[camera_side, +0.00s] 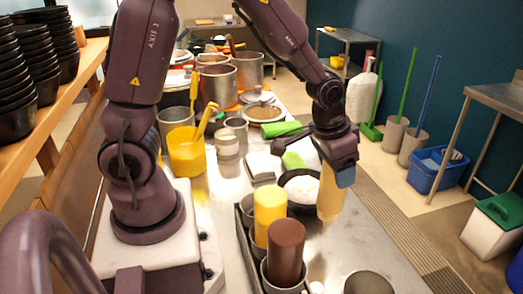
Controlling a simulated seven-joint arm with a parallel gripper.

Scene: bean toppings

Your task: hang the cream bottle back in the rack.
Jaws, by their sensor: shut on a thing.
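My gripper (343,176) is at the end of the arm, right of centre, shut on the cream bottle (329,204). The bottle hangs below it, slightly tilted, to the right of a dark pan with white contents (302,190). The rack (241,222) stands at the lower centre, left of the bottle and apart from it. A yellow bottle (269,208) and a brown bottle (286,250) stand in the rack's round holders. The fingers' grip is partly hidden by the wrist. How far the bottle's lower end is above the counter is hard to tell.
A round metal bowl (369,285) sits at the front edge. Green-topped items (294,160) and a yellow container (187,150) stand behind the rack. Steel pots (218,82) crowd the back. The counter right of the rack (345,245) is clear.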

